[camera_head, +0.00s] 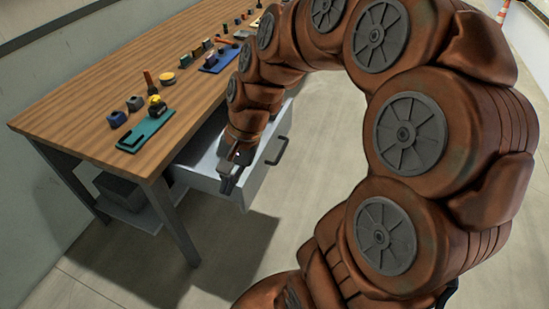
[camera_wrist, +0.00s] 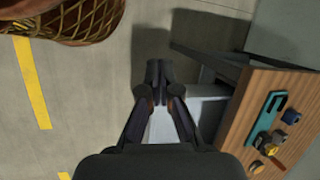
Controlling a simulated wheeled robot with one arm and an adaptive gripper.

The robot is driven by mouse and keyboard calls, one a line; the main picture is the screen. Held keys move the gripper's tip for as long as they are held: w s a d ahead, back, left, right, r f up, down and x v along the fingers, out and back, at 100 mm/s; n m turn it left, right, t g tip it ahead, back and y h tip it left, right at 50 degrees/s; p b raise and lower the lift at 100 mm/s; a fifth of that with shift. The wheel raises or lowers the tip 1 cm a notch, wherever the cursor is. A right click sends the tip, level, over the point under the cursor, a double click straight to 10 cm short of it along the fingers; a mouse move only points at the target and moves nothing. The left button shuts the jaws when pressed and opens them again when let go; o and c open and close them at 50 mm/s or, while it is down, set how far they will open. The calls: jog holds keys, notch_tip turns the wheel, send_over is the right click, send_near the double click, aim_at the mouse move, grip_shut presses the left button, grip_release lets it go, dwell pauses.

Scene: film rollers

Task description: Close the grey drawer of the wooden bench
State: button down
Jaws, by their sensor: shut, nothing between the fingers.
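The wooden bench (camera_head: 95,113) stands at the left in the head view, and its top also shows at the right of the wrist view (camera_wrist: 241,122). The grey drawer (camera_head: 201,177) is pulled out from under the bench top, with a dark handle (camera_head: 278,151) on its front. In the wrist view a pale part of the drawer (camera_wrist: 207,105) shows beside and behind my fingers. My gripper (camera_head: 228,179) is shut and empty, at the drawer's near end in the head view. I cannot tell whether it touches the drawer. My arm hides part of the drawer and bench.
A teal holder (camera_head: 146,130) with a yellow-and-black item, small blocks (camera_head: 117,119) and other small items lie on the bench top. A dark box (camera_head: 120,190) sits on the lower shelf. Floor in front of the drawer is clear; a yellow line (camera_wrist: 32,82) marks it.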

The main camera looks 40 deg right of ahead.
jog(key=w+d+f+m+t+y+b, duration=0.2)
jog(key=w+d+f+m, duration=0.3)
jog(key=w+d+m, duration=0.25)
jog(key=m+t+h+b, duration=0.2)
jog(key=m+t+b, duration=0.3)
jog(key=m, duration=0.8)
send_near(267, 157)
jog(key=shift+t, duration=0.3)
jog(key=p+x, duration=0.1)
jog(key=x, duration=0.5)
jog(key=shift+s+f+p, duration=0.2)
jog(key=shift+f+p, duration=0.05)
jog(key=shift+p, duration=0.1)
